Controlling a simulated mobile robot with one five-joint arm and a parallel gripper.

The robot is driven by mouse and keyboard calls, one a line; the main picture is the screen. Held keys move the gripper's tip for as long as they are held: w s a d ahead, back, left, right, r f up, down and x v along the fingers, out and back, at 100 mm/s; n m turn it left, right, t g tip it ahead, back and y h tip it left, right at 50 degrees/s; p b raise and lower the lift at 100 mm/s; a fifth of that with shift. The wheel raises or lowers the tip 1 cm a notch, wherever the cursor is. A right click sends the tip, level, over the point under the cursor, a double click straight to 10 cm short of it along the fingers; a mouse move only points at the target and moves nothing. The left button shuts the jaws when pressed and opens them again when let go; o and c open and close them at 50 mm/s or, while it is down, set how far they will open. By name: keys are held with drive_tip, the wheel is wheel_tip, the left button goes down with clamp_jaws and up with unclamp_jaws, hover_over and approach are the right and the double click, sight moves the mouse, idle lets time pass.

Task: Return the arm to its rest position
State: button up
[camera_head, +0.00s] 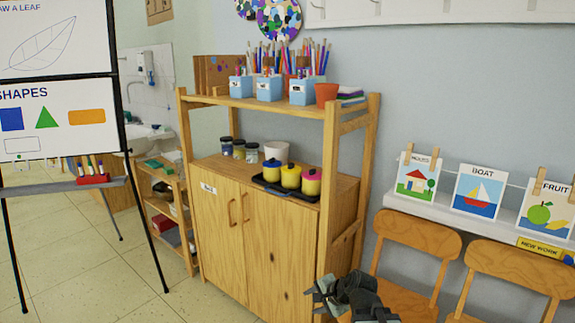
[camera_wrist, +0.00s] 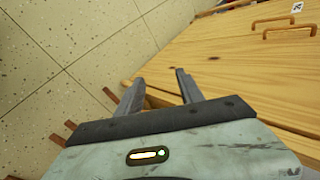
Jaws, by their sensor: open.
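My gripper (camera_head: 318,294) is at the bottom of the head view, in front of the lower right part of the wooden cabinet (camera_head: 222,263). In the wrist view, my gripper (camera_wrist: 158,84) has its two fingers apart with nothing between them. The fingers point toward the speckled tile floor and the cabinet front (camera_wrist: 235,60). Most of my arm lies below the head view and is hidden.
Two wooden chairs (camera_head: 417,243) stand to the right, close to my arm. An easel (camera_head: 148,235) stands left.

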drive_tip(key=s+d+f+n+g+h, duration=0.55)
drive_tip(key=s+d+n, duration=0.35)
drive_tip(key=s, duration=0.4)
wheel_tip(320, 180, up, 26)
drive_tip(key=n+p, duration=0.2)
drive_tip(key=p, duration=2.4)
drive_tip(key=shift+w+a+g, duration=0.2)
drive_tip(key=shift+a+g, duration=0.2)
drive_tip(key=shift+g, duration=0.05)
drive_tip(key=shift+y, duration=0.25)
